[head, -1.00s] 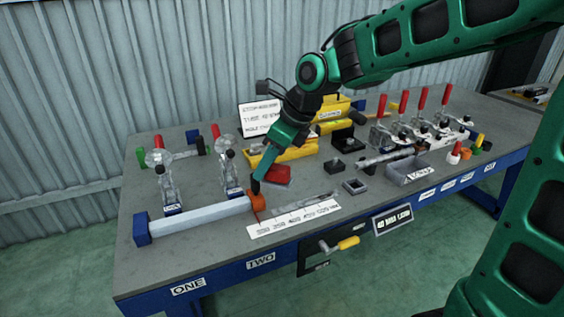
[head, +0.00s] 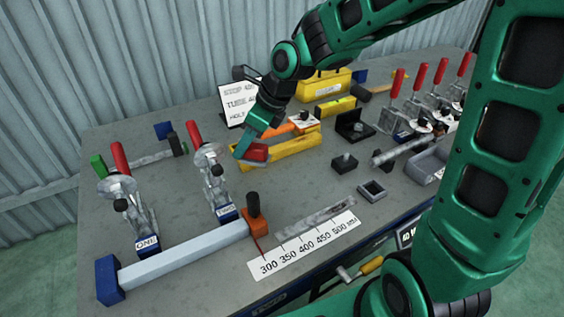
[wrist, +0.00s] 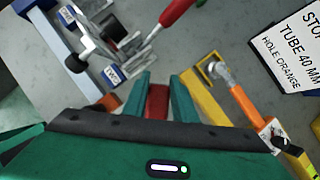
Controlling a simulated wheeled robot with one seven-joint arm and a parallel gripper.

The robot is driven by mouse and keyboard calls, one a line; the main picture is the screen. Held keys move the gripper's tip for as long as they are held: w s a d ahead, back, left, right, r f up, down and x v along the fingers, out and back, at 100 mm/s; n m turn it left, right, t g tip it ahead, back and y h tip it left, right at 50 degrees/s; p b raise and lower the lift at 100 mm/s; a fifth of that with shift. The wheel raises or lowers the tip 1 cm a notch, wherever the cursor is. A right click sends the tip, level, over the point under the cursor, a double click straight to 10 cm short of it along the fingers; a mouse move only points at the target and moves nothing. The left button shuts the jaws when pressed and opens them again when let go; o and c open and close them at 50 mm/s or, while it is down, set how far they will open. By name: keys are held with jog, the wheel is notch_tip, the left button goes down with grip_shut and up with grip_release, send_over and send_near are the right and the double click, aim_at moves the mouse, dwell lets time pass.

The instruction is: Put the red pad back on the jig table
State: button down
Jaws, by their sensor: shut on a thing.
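The red pad (head: 256,153) is between the fingers of my gripper (head: 247,150), at the near left end of a yellow channel-like piece. In the wrist view the red pad (wrist: 157,101) shows between the two green fingertips (wrist: 160,88), which are shut on it. I cannot tell whether the pad touches the table or hangs just above it. The grey jig table (head: 310,180) spreads below and around my gripper.
A clamp labelled TWO (head: 213,180) stands left of my gripper. An orange stop (head: 254,222) with a black knob is in front, by the white scale (head: 310,243). A sign (head: 238,103) stands behind. Bare tabletop lies right of the pad.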

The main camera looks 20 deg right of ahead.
jog(key=shift+w+d+f, duration=0.15)
jog(key=shift+w+f, duration=0.1)
jog(key=w+d+f, duration=0.1)
jog(key=d+f, duration=0.1)
jog(key=d, duration=0.1)
jog(key=w+d+f, duration=0.1)
jog(key=d+f, duration=0.1)
jog(key=d, duration=0.2)
jog(key=w+d+f, duration=0.2)
jog(key=d, duration=0.1)
jog(key=shift+d+f, duration=0.3)
jog(key=shift+f, duration=2.1)
jog(key=c, duration=1.7)
grip_release()
jog(key=v, duration=1.2)
jog(key=shift+d, duration=0.1)
